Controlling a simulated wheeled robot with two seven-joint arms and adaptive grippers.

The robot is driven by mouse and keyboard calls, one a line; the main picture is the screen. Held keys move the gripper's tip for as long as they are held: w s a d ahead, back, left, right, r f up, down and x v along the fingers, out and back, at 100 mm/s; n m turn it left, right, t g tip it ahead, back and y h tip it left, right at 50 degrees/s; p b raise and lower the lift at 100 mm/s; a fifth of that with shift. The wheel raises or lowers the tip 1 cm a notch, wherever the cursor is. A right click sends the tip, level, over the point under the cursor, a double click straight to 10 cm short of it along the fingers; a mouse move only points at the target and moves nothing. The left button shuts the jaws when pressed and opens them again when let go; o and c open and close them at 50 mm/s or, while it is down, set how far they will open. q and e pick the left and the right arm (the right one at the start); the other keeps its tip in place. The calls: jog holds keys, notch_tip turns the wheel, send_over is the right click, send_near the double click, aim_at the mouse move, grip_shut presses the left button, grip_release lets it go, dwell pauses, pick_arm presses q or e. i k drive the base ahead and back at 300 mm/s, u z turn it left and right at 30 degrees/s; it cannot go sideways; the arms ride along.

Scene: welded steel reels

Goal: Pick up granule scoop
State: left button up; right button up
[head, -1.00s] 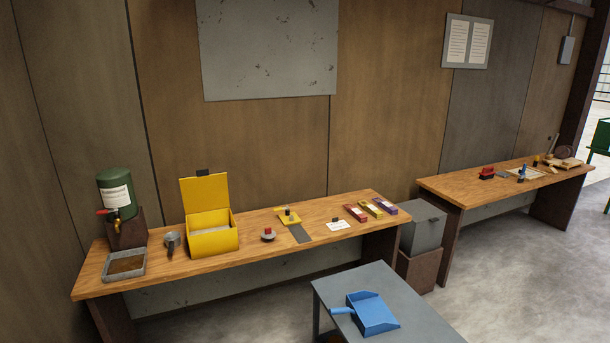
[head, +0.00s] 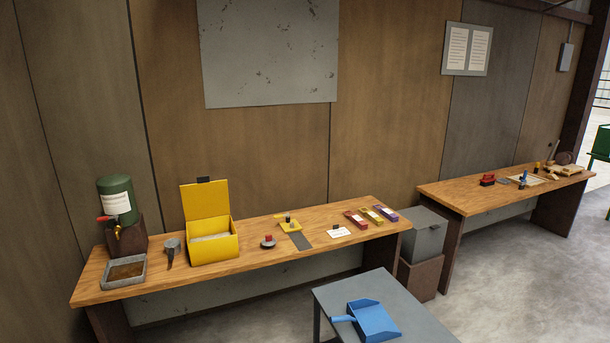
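Two scoop-like things show in the head view. A blue flat-bottomed scoop (head: 375,321) with a handle pointing left lies on a low grey table (head: 412,312) at the bottom. A small grey metal scoop (head: 172,247), its handle pointing down toward the front, sits on the left wooden bench (head: 215,273), just left of an open yellow box (head: 212,248). The box holds pale material, too small to tell what. Neither of my grippers is in view.
A green canister (head: 116,200) with a tap stands at the bench's left end, behind a grey tray (head: 125,272). Coloured small boxes (head: 371,216) lie at its right end. A grey bin (head: 424,234) stands between this bench and a second bench (head: 470,199). Floor is clear at right.

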aim_at(172, 251)
jog(key=u, duration=0.2)
jog(key=i, duration=0.7)
jog(key=u, duration=1)
jog(key=i, duration=1.6)
jog(key=u, duration=0.6)
